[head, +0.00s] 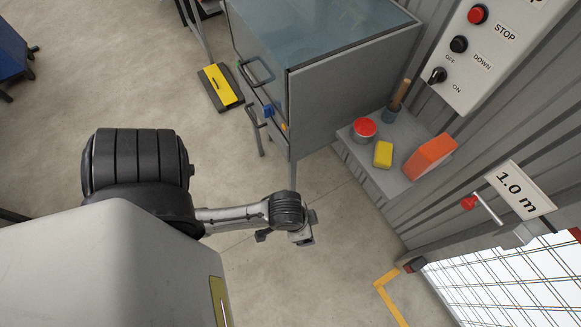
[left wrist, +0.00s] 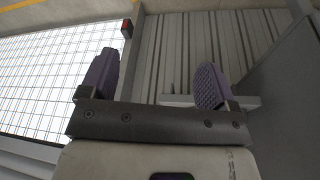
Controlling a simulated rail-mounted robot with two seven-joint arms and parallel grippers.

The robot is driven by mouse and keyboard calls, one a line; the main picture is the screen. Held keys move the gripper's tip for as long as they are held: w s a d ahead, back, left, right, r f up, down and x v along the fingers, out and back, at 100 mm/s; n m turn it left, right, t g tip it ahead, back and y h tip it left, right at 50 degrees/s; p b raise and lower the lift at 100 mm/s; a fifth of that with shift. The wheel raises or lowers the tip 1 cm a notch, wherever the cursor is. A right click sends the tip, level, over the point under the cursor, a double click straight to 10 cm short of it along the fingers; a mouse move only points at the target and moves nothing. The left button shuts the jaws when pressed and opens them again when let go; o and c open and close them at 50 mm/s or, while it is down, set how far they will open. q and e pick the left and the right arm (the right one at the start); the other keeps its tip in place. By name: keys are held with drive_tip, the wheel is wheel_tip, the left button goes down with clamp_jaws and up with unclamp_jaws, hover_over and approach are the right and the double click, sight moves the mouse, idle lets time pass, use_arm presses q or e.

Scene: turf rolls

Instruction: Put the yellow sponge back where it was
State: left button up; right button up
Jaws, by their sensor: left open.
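The yellow sponge (head: 383,154) lies on a grey wall shelf (head: 392,187) in the head view, between a red-topped can (head: 364,129) and an orange box (head: 430,156). My left gripper (head: 304,238) is below and to the left of the shelf in the picture, apart from the sponge. In the left wrist view its two purple-padded fingers (left wrist: 157,82) stand wide apart with nothing between them. The sponge cannot be made out in that view. My right gripper is not in view.
A dark cup with a wooden-handled tool (head: 396,103) stands at the shelf's back. A grey cabinet (head: 350,85) is beside the shelf. A control panel (head: 488,50) and a "1.0 m" sign (head: 519,188) are on the corrugated wall. Open floor lies below the shelf.

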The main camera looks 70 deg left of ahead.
use_arm(q)
drive_tip(key=shift+s+a+r+m+y, duration=0.1)
drive_tip(key=shift+s+a+r, duration=0.15)
drive_tip(key=shift+s, duration=0.3)
drive_tip(key=shift+s+a+r+m+y, duration=0.15)
drive_tip(key=shift+s+r, duration=0.15)
drive_tip(key=shift+s, duration=0.3)
drive_tip(key=shift+s+a+r+m+y, duration=0.1)
drive_tip(key=shift+s+a+r, duration=0.15)
drive_tip(key=shift+s, duration=0.3)
drive_tip(key=shift+d, duration=0.1)
idle(0.4)
drive_tip(key=shift+c, duration=0.3)
